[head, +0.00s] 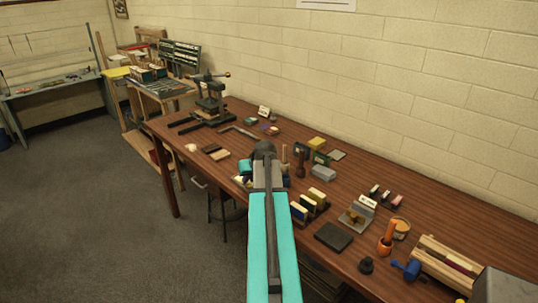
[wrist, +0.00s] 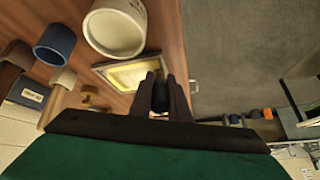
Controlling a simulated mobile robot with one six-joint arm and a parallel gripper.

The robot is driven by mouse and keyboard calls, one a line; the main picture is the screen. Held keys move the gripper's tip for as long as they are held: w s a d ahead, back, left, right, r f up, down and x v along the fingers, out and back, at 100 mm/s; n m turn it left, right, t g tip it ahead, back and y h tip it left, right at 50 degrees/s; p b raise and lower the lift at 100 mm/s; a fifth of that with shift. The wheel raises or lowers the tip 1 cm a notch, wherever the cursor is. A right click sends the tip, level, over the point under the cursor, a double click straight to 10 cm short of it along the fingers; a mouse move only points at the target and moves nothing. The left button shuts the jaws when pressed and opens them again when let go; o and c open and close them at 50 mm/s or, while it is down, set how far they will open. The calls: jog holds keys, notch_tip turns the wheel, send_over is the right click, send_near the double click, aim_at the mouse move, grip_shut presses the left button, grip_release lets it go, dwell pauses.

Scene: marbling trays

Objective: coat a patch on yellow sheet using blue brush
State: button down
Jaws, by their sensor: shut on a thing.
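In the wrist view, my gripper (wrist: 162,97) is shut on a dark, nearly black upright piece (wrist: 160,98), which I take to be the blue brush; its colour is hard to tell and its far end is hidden. The yellow sheet (wrist: 133,74) lies in a pale-rimmed frame on the brown table, just beyond and left of my fingers. The fingers cover its right part in the picture. Whether the brush touches the sheet I cannot tell. In the head view my teal arm hides the gripper and most of the spot around it.
A large white cup (wrist: 117,32) and a blue cup (wrist: 55,45) stand near the sheet. The table edge drops to a grey floor (wrist: 235,60) on the right. In the head view, a black press (head: 209,103), a grey block (head: 323,173) and an orange mortar (head: 386,240) crowd the table.

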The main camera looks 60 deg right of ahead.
notch_tip(320, 180, up, 3)
jog(key=shift+w+a+r+p, duration=0.1)
jog(key=shift+w+r+p, duration=0.05)
jog(key=shift+p, duration=0.45)
jog(key=shift+s+r+p, duration=0.15)
jog(key=shift+r+p, duration=0.5)
jog(key=shift+r, duration=0.7)
jog(key=shift+s+r+p, duration=0.1)
jog(key=shift+r+p, duration=0.55)
jog(key=shift+r, duration=0.65)
jog(key=shift+w, duration=0.1)
